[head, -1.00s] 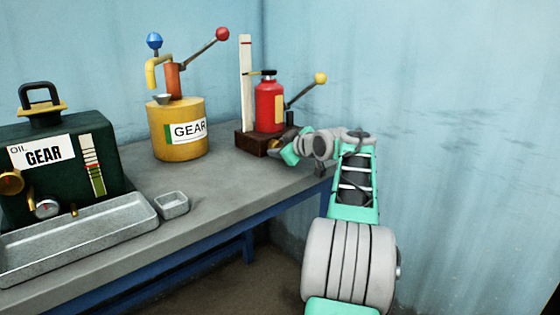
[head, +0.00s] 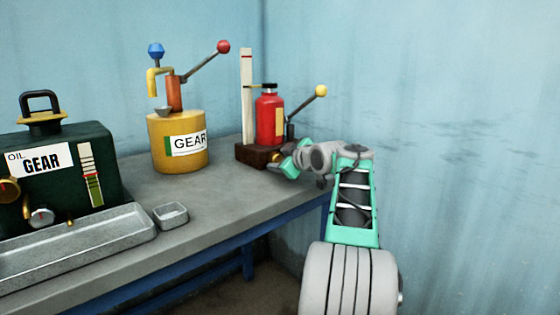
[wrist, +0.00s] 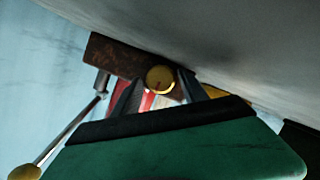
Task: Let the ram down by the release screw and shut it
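The red jack (head: 268,117) stands upright on a dark brown base (head: 245,153) at the back right of the bench. A pale post (head: 247,100) with a red mark stands beside it; a thin pointer at the jack's top reaches the post well below the mark. The release screw's round brass knob (wrist: 160,79) shows whole in the wrist view, low on the base. My gripper (wrist: 160,84) has its dark fingers apart, one on each side of the knob, with narrow gaps visible. In the head view my gripper (head: 283,164) is at the base's right front.
The jack's pump lever, with a yellow ball (head: 321,90), slants up to the right above my wrist. A yellow gear oil can (head: 180,160) with a hand pump stands left. A green oil tank (head: 105,150), metal tray (head: 120,228) and small dish (head: 171,219) are farther left.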

